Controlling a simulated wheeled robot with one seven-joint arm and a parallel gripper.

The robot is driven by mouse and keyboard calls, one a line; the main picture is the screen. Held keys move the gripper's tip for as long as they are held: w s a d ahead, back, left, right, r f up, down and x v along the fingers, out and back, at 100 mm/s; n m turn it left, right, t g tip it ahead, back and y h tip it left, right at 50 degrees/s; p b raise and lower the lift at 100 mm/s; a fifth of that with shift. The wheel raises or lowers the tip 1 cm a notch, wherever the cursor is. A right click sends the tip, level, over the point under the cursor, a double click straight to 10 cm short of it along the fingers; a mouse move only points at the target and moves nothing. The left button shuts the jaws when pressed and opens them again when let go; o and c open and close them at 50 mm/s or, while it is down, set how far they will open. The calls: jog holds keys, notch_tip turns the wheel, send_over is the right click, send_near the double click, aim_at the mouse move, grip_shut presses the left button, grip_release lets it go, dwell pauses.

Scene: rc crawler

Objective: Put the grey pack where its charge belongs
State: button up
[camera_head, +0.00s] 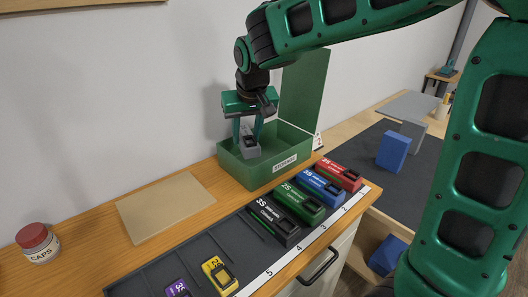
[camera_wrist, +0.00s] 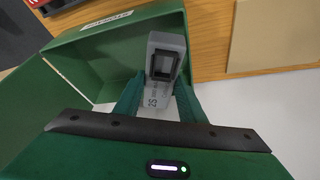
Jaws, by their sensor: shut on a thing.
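My gripper (camera_head: 250,134) points down, shut on the grey pack (camera_head: 250,150), over the left part of the open green box labelled STORAGE (camera_head: 270,172). In the wrist view the grey pack (camera_wrist: 165,68) sits between the fingertips (camera_wrist: 160,102), with a dark recessed end and a pale label that seems to read 2S. There it overlaps the wall of the box (camera_wrist: 105,55). I cannot tell whether its lower end is below the rim. A dark slotted tray (camera_head: 160,268) holds black (camera_head: 272,222), green (camera_head: 299,204), blue (camera_head: 323,187), red (camera_head: 341,175), yellow (camera_head: 219,275) and purple (camera_head: 178,288) packs.
The box lid (camera_head: 304,90) stands upright behind. A beige board (camera_head: 165,207) and a red-lidded CAPS jar (camera_head: 38,243) lie left on the wooden counter. A numbered strip (camera_head: 310,238) edges the tray. At right a blue block (camera_head: 392,151) stands on a dark surface.

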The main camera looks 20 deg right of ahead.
jog(key=w+d+f, duration=0.1)
jog(key=d, duration=0.1)
jog(key=w+d+f, duration=0.1)
jog(key=d+f, duration=0.1)
jog(key=w+d+f, duration=0.1)
jog(key=d, duration=0.2)
jog(key=shift+w+f, duration=0.15)
jog(key=shift+f, duration=2.15)
jog(key=shift+f, duration=0.1)
jog(key=o, duration=1.3)
jog(key=v, duration=1.2)
